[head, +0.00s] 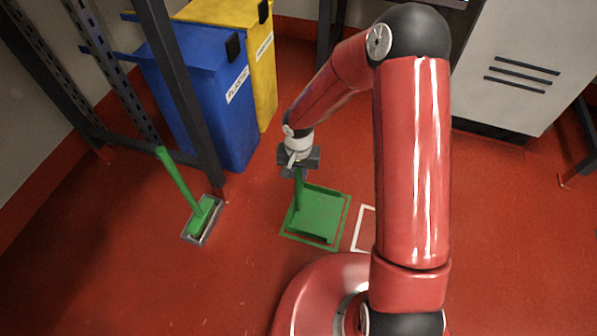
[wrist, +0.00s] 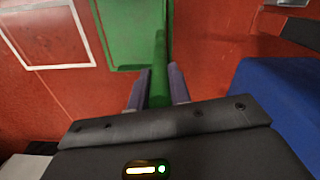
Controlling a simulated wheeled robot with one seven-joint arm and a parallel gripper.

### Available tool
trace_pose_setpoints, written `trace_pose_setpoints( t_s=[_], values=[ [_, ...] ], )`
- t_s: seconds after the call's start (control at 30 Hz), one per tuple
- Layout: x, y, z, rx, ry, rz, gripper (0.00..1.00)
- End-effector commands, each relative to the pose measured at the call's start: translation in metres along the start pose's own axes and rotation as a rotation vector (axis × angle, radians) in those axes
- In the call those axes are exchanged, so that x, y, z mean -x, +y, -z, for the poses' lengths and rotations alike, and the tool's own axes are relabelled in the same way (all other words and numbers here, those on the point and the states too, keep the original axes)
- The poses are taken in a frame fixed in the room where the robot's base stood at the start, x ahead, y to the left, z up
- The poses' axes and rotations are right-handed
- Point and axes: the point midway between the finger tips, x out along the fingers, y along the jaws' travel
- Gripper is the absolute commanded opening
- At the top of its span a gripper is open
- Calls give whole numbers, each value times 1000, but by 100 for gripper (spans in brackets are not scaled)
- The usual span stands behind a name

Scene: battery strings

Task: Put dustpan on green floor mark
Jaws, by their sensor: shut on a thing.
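The green dustpan (head: 321,213) is in the middle of the head view, inside or just over a green outlined mark (head: 312,243) on the red floor. Its handle rises to my gripper (head: 298,168). In the wrist view my gripper (wrist: 158,88) is shut on the green handle (wrist: 159,65), with one finger on each side. The dustpan's pan (wrist: 130,30) lies beyond the fingertips there. I cannot tell whether the pan touches the floor.
A white outlined mark (head: 364,228) lies right of the green one, partly behind my arm. A green brush (head: 203,218) stands at left. A blue bin (head: 215,110), a yellow bin (head: 262,70) and a dark rack post (head: 180,90) stand behind. A grey cabinet (head: 520,70) is at back right.

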Motion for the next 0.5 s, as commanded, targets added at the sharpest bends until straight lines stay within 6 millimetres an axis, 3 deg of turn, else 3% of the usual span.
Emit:
trace_pose_setpoints(
  t_s=[0.1,0.13,0.27,0.5],
  values=[
    [-4,0,0,0,1,0,0],
    [-3,0,0,0,0,0,22],
    [-2,0,0,0,0,0,39],
    [-2,0,0,0,0,0,41]
  ],
)
